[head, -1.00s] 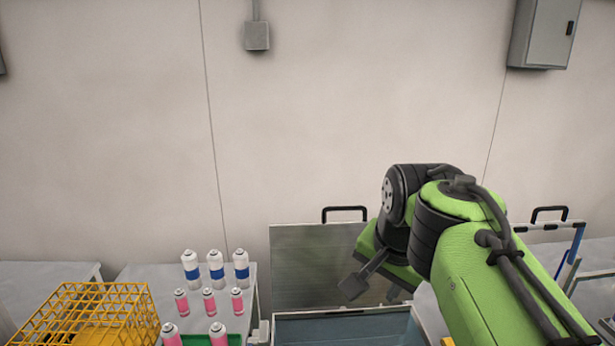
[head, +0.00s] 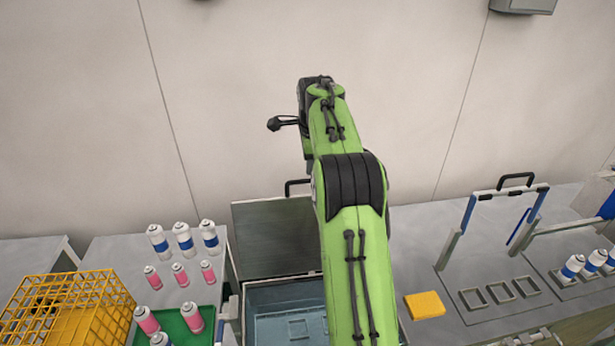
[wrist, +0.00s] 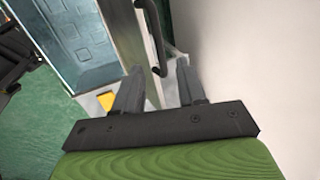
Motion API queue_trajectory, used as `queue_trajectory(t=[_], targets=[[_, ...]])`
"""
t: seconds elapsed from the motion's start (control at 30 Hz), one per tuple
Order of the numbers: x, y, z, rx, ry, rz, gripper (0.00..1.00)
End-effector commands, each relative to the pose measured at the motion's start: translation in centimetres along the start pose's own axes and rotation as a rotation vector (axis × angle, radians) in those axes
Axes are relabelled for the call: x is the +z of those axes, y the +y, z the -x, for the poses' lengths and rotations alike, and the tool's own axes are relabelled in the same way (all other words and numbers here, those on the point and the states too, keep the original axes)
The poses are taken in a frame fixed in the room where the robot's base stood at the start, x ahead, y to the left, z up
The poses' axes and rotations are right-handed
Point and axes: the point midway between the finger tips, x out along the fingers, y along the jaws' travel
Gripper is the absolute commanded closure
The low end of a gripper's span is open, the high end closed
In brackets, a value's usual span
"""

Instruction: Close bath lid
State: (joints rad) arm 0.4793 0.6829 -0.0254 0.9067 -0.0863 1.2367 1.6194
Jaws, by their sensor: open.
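The bath (head: 262,298) is an open grey tank with bluish water and square holders inside, at the bottom middle of the head view. Its flat grey lid (head: 265,240) stands upright at the rear edge, with a black handle (head: 296,186) on top. My arm hides the right part of both. My gripper (head: 276,124) is above the lid and handle. In the wrist view my gripper (wrist: 157,70) has its fingers apart with nothing held. The handle (wrist: 152,35) shows just beyond the fingers, and the bath interior (wrist: 82,42) lies to the left.
Left of the bath are spray cans (head: 184,238), a green tray (head: 177,322) and a yellow wire basket (head: 60,305). To the right are a yellow block (head: 424,305), a framed station with a black handle (head: 516,179) and several more cans. The wall behind is bare.

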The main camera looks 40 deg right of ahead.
Motion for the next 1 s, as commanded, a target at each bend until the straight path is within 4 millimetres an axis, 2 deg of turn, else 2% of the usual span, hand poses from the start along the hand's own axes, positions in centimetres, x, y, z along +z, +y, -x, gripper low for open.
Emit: queue_trajectory(t=[0.03, 0.1, 0.3, 0.43, 0.63, 0.9, 1.0], targets=[[0.0, 0.1, -1.5, 0.004, 0.0, 0.002, 0.6], [0.0, 0.1, -3.2, 0.004, 0.0, 0.001, 0.6], [0.1, 0.0, -6.4, 0.0, 0.0, 0.002, 0.6], [0.1, 0.0, -7.2, -0.001, 0.0, 0.002, 0.6], [0.1, 0.0, -7.2, -0.002, -0.001, 0.002, 0.6], [0.1, 0.0, -7.1, -0.001, 0.0, 0.002, 1.0], [0.1, 0.0, -7.1, -0.001, 0.0, 0.002, 1.0]])
